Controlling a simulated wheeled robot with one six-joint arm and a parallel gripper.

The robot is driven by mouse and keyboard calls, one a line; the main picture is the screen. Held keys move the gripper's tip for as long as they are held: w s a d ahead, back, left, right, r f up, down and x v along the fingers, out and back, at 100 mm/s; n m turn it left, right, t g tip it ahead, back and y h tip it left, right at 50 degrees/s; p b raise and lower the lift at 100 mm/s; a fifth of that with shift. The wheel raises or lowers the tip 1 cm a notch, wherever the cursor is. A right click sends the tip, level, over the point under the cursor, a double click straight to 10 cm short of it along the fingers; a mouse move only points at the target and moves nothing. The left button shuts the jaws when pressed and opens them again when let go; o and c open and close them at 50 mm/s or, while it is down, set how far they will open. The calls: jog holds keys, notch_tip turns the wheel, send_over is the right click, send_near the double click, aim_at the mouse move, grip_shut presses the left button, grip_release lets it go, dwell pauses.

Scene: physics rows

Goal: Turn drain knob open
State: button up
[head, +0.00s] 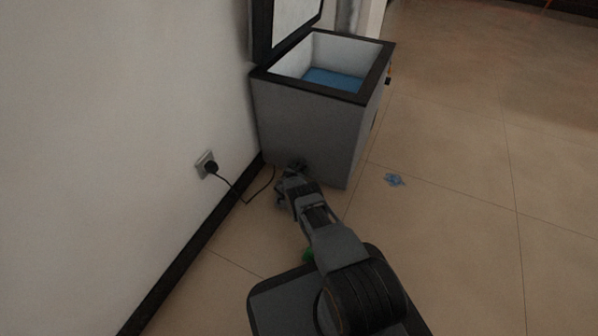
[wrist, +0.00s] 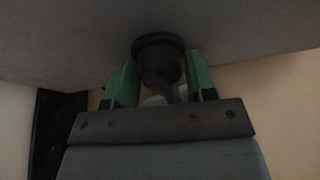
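The drain knob (wrist: 158,62) is a dark round knob on the grey face of the chest freezer (head: 305,122). In the wrist view it sits between the two green fingers of my gripper (wrist: 160,82). The fingers are apart, one on each side of the knob, and a gap shows at least on the left side; I cannot tell whether either finger touches it. In the head view my gripper (head: 292,170) is low at the freezer's near side, and the knob is too small and dark there to tell apart from it.
The freezer lid (head: 285,22) stands open, with blue at the bottom inside. A wall socket (head: 206,164) with a black plug and cord (head: 240,197) is on the left wall. The tiled floor at right is clear.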

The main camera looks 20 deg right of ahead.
jog(key=c, duration=0.6)
jog(key=shift+o, duration=0.2)
jog(key=shift+m+t+y+p, duration=0.4)
jog(key=shift+m+t+p, duration=0.2)
jog(key=shift+m, duration=0.4)
jog(key=o, duration=0.9)
jog(key=shift+o, duration=0.2)
